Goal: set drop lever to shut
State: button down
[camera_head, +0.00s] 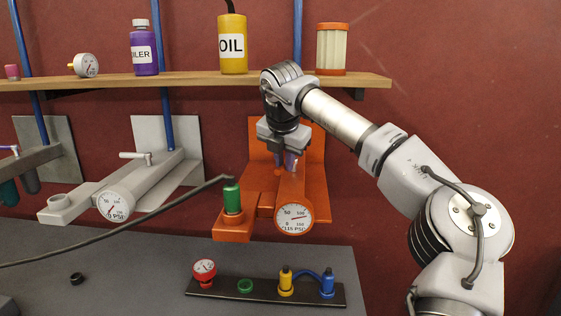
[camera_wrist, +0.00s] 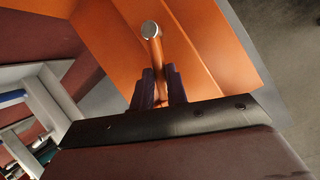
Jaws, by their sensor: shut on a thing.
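The drop lever (camera_wrist: 154,48) is a thin orange rod with a silver round end, on the orange chassis extension. In the wrist view it stands between the two dark fingers of my gripper (camera_wrist: 161,88), which is shut on it. The silver end sticks out past the fingertips. In the head view my gripper (camera_head: 286,157) points down at the upper part of the orange extension (camera_head: 257,198); the lever is mostly hidden there. The extension carries a round gauge (camera_head: 294,216), its needle off zero, and a green fitting (camera_head: 232,198) with a dark hose.
A similar grey extension (camera_head: 135,190) with a gauge stands to the left. A wooden shelf (camera_head: 190,79) with bottles runs above. The dark hose (camera_head: 120,234) crosses at lower left. A black strip (camera_head: 262,290) with coloured fittings lies on the grey table below.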

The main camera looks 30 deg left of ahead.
jog(key=shift+a+r+m+h, duration=0.1)
jog(key=shift+a+m+h, duration=0.2)
jog(key=shift+m, duration=0.4)
jog(key=shift+a+m+h, duration=0.2)
jog(key=shift+a+m, duration=0.15)
jog(key=shift+m, duration=0.35)
jog(key=c, duration=1.4)
grip_release()
jog(key=shift+b, duration=0.3)
jog(key=s+d+b, duration=0.1)
jog(key=s, duration=0.3)
jog(key=s+d+b, duration=0.1)
jog(key=s+b, duration=0.1)
jog(key=s, duration=0.2)
jog(key=s+r+b, duration=0.1)
jog(key=s+b, duration=0.1)
jog(key=s, duration=0.2)
jog(key=shift+d, duration=0.4)
